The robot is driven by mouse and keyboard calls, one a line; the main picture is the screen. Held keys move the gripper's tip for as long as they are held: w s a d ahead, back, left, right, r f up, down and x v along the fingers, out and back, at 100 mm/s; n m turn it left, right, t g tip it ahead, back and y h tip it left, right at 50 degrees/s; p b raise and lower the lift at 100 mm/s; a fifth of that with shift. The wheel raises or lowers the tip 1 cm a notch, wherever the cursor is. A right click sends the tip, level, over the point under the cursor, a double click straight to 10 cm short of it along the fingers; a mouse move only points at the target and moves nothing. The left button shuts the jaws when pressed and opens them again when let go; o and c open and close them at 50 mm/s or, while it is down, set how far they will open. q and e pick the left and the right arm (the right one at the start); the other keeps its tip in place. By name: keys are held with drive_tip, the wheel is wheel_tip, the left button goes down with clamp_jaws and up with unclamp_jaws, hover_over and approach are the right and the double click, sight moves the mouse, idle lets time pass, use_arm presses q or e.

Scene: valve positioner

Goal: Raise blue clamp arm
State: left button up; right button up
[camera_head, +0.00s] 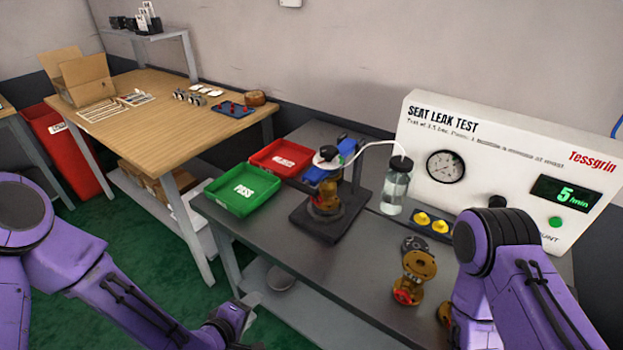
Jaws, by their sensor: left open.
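The blue clamp arm (318,174) is on a dark fixture (325,215) on the grey bench. It sits over a brass valve body (325,199) with a black and white part on top; whether the arm is pressed down or raised a little is too small to tell. A second blue piece (347,148) shows just behind it. My left gripper (250,304) is low at the bench's front left edge, open and empty, well apart from the clamp. My right arm is at the right of the bench; its gripper is not visible.
A green PASS tray (242,190) and a red tray (281,158) stand left of the fixture. A clear bottle (396,188) with a white tube stands to its right. Another brass valve (415,270) is near my right arm. The white test panel (490,150) stands behind.

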use_arm(q)
drive_tip(key=w+d+r+n+t+h, duration=0.1)
drive_tip(key=w+d+r+t+h, duration=0.3)
drive_tip(key=r, duration=0.6)
drive_tip(key=t+h, duration=0.1)
drive_tip(key=h, duration=0.1)
approach(299, 190)
drive_tip(key=x, duration=0.2)
drive_tip(key=p+x, duration=0.2)
drive_tip(key=x, duration=0.7)
drive_tip(key=shift+d+r, duration=0.1)
drive_tip(key=shift+w+d, duration=0.25)
drive_tip(key=shift+w, duration=0.15)
drive_tip(key=shift+p, duration=0.3)
clamp_jaws()
